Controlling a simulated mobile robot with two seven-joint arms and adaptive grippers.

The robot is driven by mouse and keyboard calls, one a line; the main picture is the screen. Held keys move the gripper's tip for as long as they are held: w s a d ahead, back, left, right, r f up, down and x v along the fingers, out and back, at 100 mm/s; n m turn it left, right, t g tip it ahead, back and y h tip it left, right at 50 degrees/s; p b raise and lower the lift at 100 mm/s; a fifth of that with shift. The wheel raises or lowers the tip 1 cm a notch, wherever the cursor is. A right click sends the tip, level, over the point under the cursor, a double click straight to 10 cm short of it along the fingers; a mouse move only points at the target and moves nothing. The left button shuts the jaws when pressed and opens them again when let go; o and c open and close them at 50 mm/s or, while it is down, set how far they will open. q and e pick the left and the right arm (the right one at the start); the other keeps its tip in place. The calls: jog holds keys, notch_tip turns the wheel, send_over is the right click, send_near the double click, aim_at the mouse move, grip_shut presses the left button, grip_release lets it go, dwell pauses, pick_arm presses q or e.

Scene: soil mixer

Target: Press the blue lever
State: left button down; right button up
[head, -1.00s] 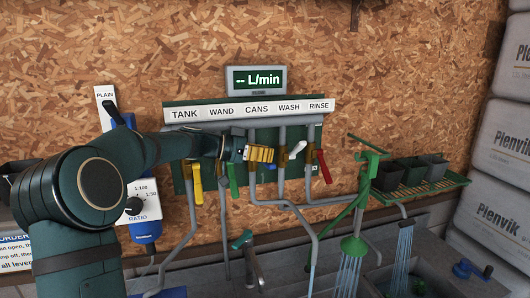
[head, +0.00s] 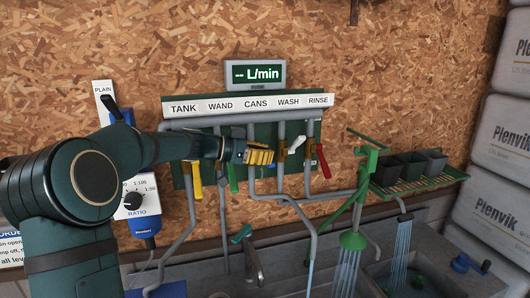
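The lever panel (head: 208,122) hangs on the chipboard wall under labels TANK, WAND, CANS, WASH and RINSE. I cannot clearly make out the blue lever; the spot below CANS is largely covered by my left gripper. My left gripper (head: 262,157) reaches in from the left, its yellow ridged fingers in front of the pipe below CANS. I cannot tell whether they touch a lever. The fingers overlap from this side, so their opening is unclear. My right gripper is out of view.
A flow display (head: 255,75) above the panel reads "-- L/min". A ratio dial (head: 135,200) is at the left. A green tap stand (head: 352,243) and another spout (head: 402,240) run water into the sink at lower right. Stacked sacks (head: 502,140) stand far right.

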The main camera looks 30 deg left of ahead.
pick_arm(q)
jog(key=shift+s+d+f+m+t+y+b, duration=0.1)
jog(key=shift+d+f+m+t+y+b, duration=0.1)
jog(key=shift+f+m, duration=0.25)
jog(key=shift+s+d+f+m+t+y+b, duration=0.1)
jog(key=shift+f+m+b, duration=0.05)
jog(key=shift+f+m, duration=0.25)
notch_tip(320, 180, down, 2)
jog(key=shift+f+m+t+y+b, duration=0.15)
jog(key=shift+m+b, duration=0.2)
jog(key=shift+m, duration=0.25)
jog(key=shift+f+m+t+y+b, duration=0.15)
jog(key=shift+m+b, duration=0.15)
jog(key=shift+m, duration=0.25)
jog(key=shift+a+f+m, duration=0.15)
jog(key=shift+f+m, duration=0.15)
jog(key=shift+f, duration=0.45)
jog(key=shift+w+p, duration=0.1)
jog(key=shift+p, duration=0.3)
